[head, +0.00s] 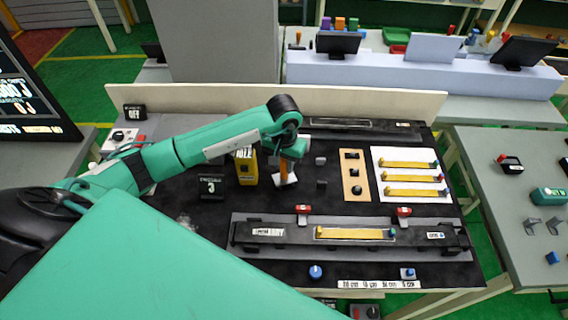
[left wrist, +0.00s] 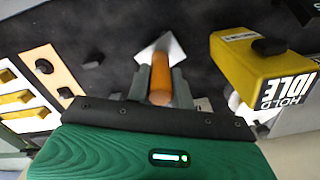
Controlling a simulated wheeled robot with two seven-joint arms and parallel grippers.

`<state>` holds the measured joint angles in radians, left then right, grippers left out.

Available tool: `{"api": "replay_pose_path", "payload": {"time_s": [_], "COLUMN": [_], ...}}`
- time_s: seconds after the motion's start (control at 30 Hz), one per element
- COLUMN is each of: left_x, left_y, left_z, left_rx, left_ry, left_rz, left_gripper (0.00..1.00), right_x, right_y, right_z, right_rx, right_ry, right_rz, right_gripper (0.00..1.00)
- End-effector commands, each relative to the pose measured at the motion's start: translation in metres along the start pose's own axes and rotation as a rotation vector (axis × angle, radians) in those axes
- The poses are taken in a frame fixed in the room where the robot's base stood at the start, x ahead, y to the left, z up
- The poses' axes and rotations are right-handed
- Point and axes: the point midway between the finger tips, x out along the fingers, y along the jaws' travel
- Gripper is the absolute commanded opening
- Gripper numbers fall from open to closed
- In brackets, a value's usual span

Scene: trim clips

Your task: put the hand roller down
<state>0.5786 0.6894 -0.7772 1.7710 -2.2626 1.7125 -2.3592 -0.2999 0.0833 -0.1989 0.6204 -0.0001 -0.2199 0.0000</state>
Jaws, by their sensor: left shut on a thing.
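The hand roller shows as an orange handle (left wrist: 161,82) between the two fingers of my left gripper (left wrist: 159,72) in the left wrist view. In the head view my left gripper (head: 287,160) points down over the black bench top, with the orange handle (head: 284,167) partly showing below it. The gripper is shut on the handle. A white square patch (left wrist: 160,45) lies just beyond the handle in the wrist view and below it in the head view (head: 286,181). My right gripper is not in view.
A yellow block unit (head: 246,168) stands close left of the gripper. A tan panel with black knobs (head: 354,176) and a white sheet with yellow strips (head: 411,174) lie to the right. A grey fixture rail (head: 350,232) with red clamps runs in front.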

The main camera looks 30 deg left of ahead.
Motion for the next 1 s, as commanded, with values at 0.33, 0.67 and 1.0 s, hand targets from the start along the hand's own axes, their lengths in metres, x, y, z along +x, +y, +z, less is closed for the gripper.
{"api": "replay_pose_path", "payload": {"time_s": [0.33,0.67,1.0], "left_x": [0.013,0.012,0.0], "left_y": [0.0,0.0,0.0], "left_z": [0.003,0.003,0.001], "left_rx": [0.0,0.0,-0.001], "left_ry": [-0.009,-0.009,-0.005], "left_rz": [-0.003,-0.003,-0.001], "left_gripper": [0.0,0.45,0.45], "right_x": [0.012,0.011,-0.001], "right_y": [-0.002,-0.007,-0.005], "right_z": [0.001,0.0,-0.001], "right_rx": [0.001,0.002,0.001], "right_ry": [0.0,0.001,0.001], "right_rz": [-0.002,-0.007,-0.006], "right_gripper": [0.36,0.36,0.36]}}
